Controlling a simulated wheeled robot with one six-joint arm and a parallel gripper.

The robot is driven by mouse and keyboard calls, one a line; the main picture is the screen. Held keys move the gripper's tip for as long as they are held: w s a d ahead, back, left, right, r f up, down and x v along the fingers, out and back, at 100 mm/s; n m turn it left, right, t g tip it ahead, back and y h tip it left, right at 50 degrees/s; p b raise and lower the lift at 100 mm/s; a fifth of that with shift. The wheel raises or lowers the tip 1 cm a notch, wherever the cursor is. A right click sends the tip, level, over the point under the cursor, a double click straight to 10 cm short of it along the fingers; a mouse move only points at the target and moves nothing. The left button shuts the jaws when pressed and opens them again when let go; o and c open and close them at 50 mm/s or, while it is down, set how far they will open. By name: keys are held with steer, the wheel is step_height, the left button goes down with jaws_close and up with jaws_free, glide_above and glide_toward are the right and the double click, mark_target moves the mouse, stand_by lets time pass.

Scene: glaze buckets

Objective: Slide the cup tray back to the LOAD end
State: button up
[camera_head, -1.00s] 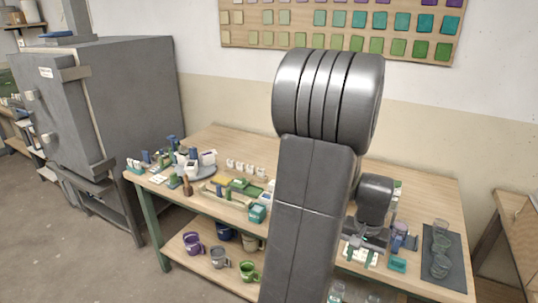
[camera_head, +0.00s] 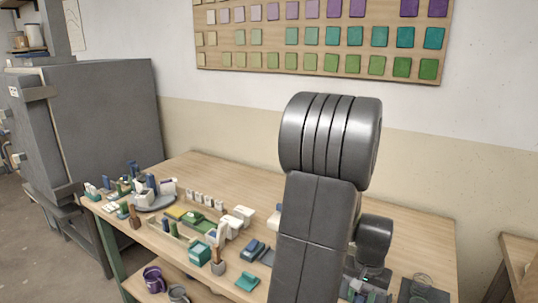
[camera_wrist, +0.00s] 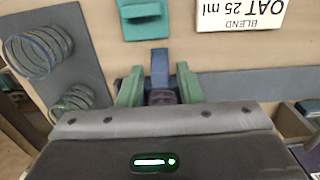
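I cannot make out a cup tray or a LOAD label for certain. In the wrist view my gripper (camera_wrist: 160,78) has two green fingers standing apart. A blue upright piece (camera_wrist: 159,64) shows between them, with gaps on both sides, and a dark purplish piece (camera_wrist: 162,97) lies just below it. I cannot tell what these belong to. A grey strip (camera_wrist: 250,85) runs to the right from behind the fingers. In the head view my arm hides most of this area, and my gripper is mostly hidden at the lower edge.
A dark mat (camera_wrist: 62,75) with clear ribbed glasses (camera_wrist: 38,52) lies left in the wrist view. A teal block (camera_wrist: 143,17) and an upside-down "25 ml" card (camera_wrist: 240,12) are beyond the fingers. Bottles, blocks and a teal box (camera_head: 200,253) crowd the bench's left part.

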steer(key=shift+c, duration=0.2)
jaws_close()
steer(key=shift+s+d, duration=0.3)
steer(key=shift+d, duration=0.2)
steer(key=shift+s+d, duration=0.25)
steer(key=shift+d, duration=0.2)
steer(key=shift+o, duration=0.3)
jaws_free()
